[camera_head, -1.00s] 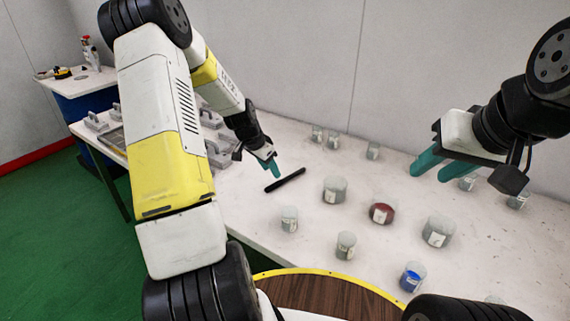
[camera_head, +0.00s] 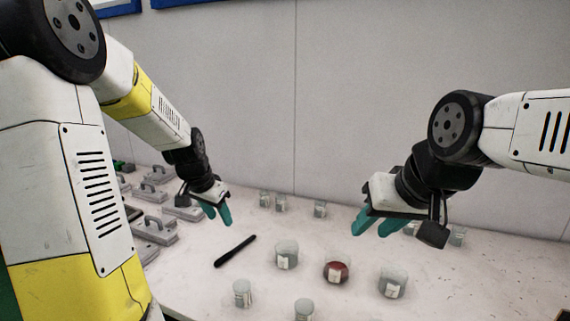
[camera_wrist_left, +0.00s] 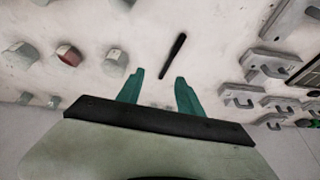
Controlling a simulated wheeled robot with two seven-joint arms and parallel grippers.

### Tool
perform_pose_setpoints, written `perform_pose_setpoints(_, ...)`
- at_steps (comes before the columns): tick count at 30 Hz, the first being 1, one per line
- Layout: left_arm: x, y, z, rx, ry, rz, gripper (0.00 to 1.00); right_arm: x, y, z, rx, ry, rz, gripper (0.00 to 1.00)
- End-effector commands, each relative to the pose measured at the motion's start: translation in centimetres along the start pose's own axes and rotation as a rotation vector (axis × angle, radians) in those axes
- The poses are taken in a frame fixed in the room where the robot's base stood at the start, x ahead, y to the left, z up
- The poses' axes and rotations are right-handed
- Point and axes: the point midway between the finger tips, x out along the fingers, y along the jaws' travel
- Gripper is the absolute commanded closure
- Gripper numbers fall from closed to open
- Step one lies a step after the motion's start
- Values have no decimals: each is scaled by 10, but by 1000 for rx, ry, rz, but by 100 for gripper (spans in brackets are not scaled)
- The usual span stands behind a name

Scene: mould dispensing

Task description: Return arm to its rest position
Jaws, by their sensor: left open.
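My left gripper (camera_head: 217,217) has its teal fingers spread above the white table, behind a black stick (camera_head: 235,251). In the left wrist view the gripper (camera_wrist_left: 160,76) is open and empty, with the black stick (camera_wrist_left: 173,56) lying on the table beyond the fingertips, apart from them. My right gripper (camera_head: 376,222) hangs above the table's right part, with a gap between its teal fingers and nothing seen in it.
A beaker with dark red content (camera_head: 337,272), a grey beaker (camera_head: 286,254) and several other beakers stand on the table (camera_head: 200,285). Grey handled moulds (camera_head: 154,229) lie at the left. A bare wall (camera_head: 360,100) is behind.

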Motion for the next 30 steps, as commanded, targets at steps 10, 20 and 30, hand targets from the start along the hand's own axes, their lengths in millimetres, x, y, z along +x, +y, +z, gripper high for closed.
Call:
perform_pose_setpoints(10, -137, 84, 45, -210, 93, -51, 57, 0, 0, 0, 0, 0, 0, 64)
perform_pose_setpoints(20, -189, 139, 103, -384, 182, 11, 57, 0, 0, 0, 0, 0, 0, 64)
perform_pose_setpoints(30, -192, 145, 112, -407, 190, 25, 57, 0, 0, 0, 0, 0, 0, 64)
